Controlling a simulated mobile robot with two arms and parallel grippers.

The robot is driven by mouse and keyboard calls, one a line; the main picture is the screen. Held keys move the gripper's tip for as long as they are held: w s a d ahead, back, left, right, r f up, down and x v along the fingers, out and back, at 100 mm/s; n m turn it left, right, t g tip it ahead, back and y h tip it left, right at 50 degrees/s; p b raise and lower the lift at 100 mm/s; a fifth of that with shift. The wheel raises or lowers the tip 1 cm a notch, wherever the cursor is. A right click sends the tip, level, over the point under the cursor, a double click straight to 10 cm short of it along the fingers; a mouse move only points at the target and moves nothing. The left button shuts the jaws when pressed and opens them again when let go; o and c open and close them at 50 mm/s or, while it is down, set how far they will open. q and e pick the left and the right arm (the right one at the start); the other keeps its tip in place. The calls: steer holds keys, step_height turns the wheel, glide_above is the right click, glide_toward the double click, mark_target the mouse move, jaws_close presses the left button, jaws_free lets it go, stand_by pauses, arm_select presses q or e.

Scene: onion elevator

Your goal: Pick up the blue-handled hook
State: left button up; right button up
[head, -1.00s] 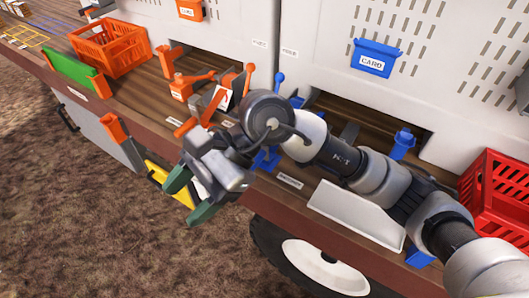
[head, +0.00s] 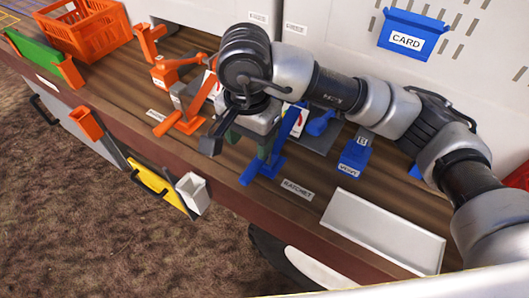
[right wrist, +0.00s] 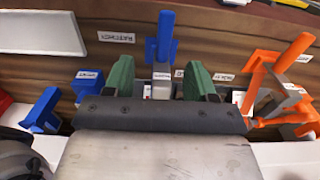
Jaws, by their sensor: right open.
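A blue T-shaped piece, which looks like the blue-handled hook (head: 264,167), is at the front of the wooden bench in the head view, close under my right gripper. In the right wrist view, this blue piece (right wrist: 165,38) stands between my two green fingertips, with a grey part below it. My right gripper (head: 248,140) is open and points down; in the wrist view its fingers (right wrist: 160,78) are on either side of the grey part. I cannot tell whether they touch it. The hook's end is hidden. My left gripper is not in view.
A RATCHET label (head: 297,190) and a white tray (head: 385,233) lie right of the hook. Orange tools (head: 175,72) stand to the left, and a blue block (head: 355,153) to the right. A yellow panel (head: 160,182) hangs on the bench front. White panels rise behind.

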mark_target(249, 170)
steer(key=shift+w+f+b, duration=0.2)
steer(key=shift+f+b, duration=0.15)
steer(key=shift+f, duration=0.4)
steer(key=shift+w+f, duration=0.6)
steer(key=shift+f, duration=0.1)
steer(key=f, duration=0.1)
steer(key=f+p, duration=0.1)
steer(key=f, duration=0.1)
steer(key=shift+s+f, duration=0.25)
steer(key=shift+s+f+p, duration=0.1)
steer(key=shift+f+p, duration=0.2)
steer(key=f+p, duration=0.2)
steer(key=f, duration=0.1)
steer(key=f+p, duration=0.1)
steer(key=f, duration=0.1)
steer(key=shift+a, duration=0.3)
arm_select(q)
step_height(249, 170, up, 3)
arm_select(e)
steer(key=shift+f, duration=0.35)
steer(key=shift+c, duration=0.4)
jaws_close()
